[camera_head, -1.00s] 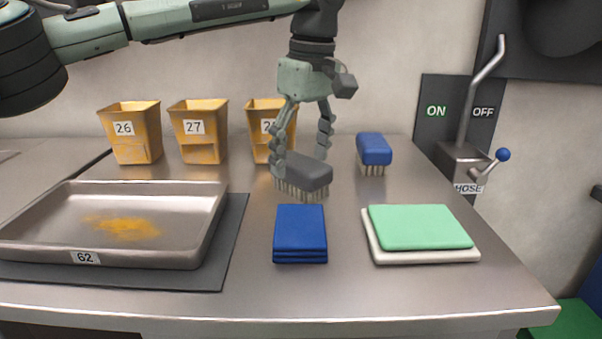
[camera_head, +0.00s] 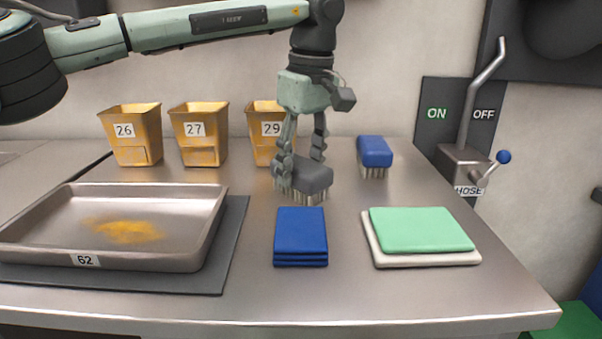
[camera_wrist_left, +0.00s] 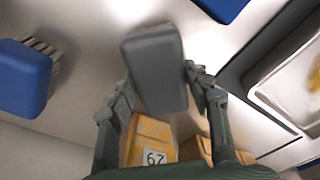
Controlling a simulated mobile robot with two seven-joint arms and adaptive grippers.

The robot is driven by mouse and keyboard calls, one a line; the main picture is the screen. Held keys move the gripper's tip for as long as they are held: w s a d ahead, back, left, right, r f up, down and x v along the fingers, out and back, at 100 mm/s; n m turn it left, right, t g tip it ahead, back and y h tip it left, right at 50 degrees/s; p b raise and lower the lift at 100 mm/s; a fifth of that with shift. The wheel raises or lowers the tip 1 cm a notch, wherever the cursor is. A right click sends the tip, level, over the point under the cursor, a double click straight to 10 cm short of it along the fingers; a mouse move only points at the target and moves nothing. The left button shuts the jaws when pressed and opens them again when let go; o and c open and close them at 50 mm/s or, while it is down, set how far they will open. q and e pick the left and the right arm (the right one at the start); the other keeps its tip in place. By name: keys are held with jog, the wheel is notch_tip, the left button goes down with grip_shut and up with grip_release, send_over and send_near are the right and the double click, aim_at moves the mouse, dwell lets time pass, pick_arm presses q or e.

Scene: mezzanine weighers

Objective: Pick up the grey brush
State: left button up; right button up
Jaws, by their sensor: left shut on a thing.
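The grey brush (camera_head: 304,178) has a dark grey block and pale bristles pointing down at the steel bench. My left gripper (camera_head: 302,168) comes down on it from above, with its fingers closed against the block's sides. In the left wrist view the grey brush (camera_wrist_left: 155,70) sits between the two fingers of the left gripper (camera_wrist_left: 158,88). The bristles are at or very near the bench top; I cannot tell whether they touch. My right gripper is not in view.
A blue brush (camera_head: 374,152) stands right of the grey one. Folded blue cloths (camera_head: 300,236) lie in front, green and white cloths (camera_head: 420,230) front right. A steel tray (camera_head: 60,218) with orange powder is at left. Yellow bins (camera_head: 199,134) stand behind, one close behind the gripper.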

pick_arm(q)
jog(key=shift+r, duration=0.6)
jog(key=r, duration=0.2)
jog(key=a+r, duration=0.1)
jog(key=shift+a+r, duration=0.2)
jog(key=shift+r, duration=0.15)
jog(key=a+r, duration=0.6)
jog(key=a, duration=0.4)
jog(key=shift+a+b, duration=0.15)
jog(key=shift+b, duration=0.15)
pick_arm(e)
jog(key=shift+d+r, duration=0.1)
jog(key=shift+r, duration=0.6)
pick_arm(q)
jog(key=shift+s, duration=0.1)
jog(key=o, duration=0.6)
jog(key=c, duration=0.3)
